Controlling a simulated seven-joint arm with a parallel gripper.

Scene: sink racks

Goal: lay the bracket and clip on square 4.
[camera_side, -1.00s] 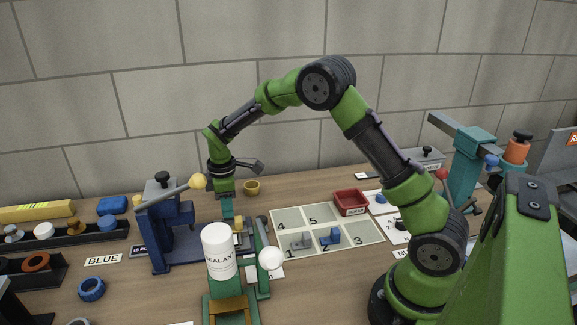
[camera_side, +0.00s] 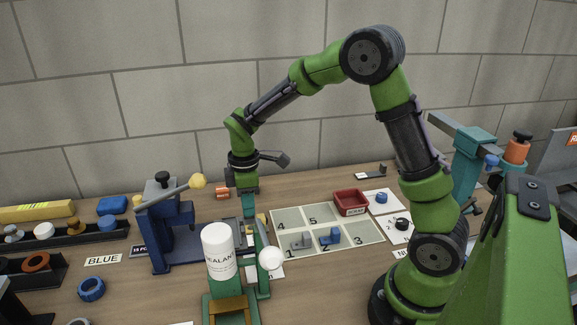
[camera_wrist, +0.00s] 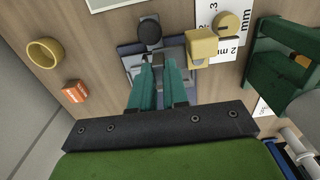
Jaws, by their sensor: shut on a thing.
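My gripper (camera_side: 248,208) points down behind the white sealant bottle. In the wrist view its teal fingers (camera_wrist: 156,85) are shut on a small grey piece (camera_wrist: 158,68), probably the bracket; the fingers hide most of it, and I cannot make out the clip. A dark grey plate (camera_wrist: 130,52) with a black knob lies beneath or just beyond the fingertips; I cannot tell whether they touch. Square 4 (camera_side: 289,215) is the empty back-left square of the pale numbered mat, to the right of my gripper.
A grey bracket (camera_side: 301,241) is on square 1 and a blue one (camera_side: 331,236) on square 2. The sealant bottle (camera_side: 219,252) and green press (camera_wrist: 285,65) stand in front. A blue press (camera_side: 170,230) is left, a red scrap tray (camera_side: 350,203) right. Square 5 is empty.

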